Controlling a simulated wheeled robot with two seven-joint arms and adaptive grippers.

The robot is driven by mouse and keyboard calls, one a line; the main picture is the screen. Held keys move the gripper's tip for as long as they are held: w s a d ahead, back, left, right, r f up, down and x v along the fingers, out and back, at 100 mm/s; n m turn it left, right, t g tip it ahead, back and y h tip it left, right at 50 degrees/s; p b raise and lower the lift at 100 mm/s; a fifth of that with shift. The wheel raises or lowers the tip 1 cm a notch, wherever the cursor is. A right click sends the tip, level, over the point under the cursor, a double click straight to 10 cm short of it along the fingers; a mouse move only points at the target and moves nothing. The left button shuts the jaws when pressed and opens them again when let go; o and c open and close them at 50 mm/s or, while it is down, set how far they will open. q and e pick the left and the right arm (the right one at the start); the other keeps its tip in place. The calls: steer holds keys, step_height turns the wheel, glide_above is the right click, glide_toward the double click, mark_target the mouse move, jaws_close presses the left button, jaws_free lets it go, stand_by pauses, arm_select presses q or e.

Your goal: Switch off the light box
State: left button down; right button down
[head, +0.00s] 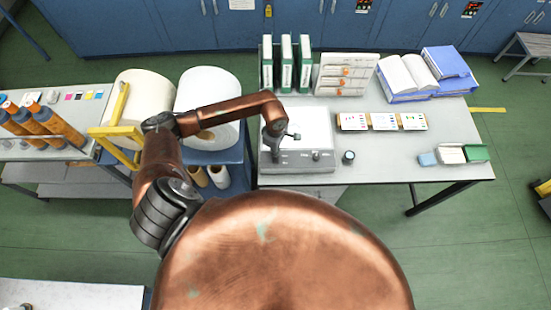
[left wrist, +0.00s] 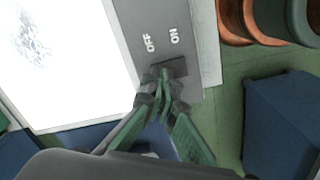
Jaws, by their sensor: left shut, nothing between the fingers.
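The light box (head: 308,128) stands on the grey table, its top panel pale in the head view. In the left wrist view the panel (left wrist: 60,60) is bright white. Beside it runs a grey strip (left wrist: 150,20) marked OFF and ON. The dark switch (left wrist: 176,67) sits just below these words, partly hidden by my fingertips. My left gripper (left wrist: 163,85) is shut and empty, its fingertips at the switch. I cannot tell whether they touch it or which way it is set. In the head view my left gripper (head: 272,152) is at the box's front left. My right gripper is out of view.
A dark round knob (head: 348,156) lies right of the box. Green binders (head: 285,62), a white rack (head: 345,75), colour cards (head: 382,121) and books (head: 425,75) stand behind and to the right. Large paper rolls (head: 208,90) are at left.

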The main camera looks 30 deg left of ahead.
arm_select(q)
steer(key=shift+f+b, duration=0.35)
steer(key=shift+f, duration=0.1)
steer(key=shift+r, duration=0.15)
steer(key=shift+r+p, duration=1.55)
steer(key=shift+r, duration=1.9)
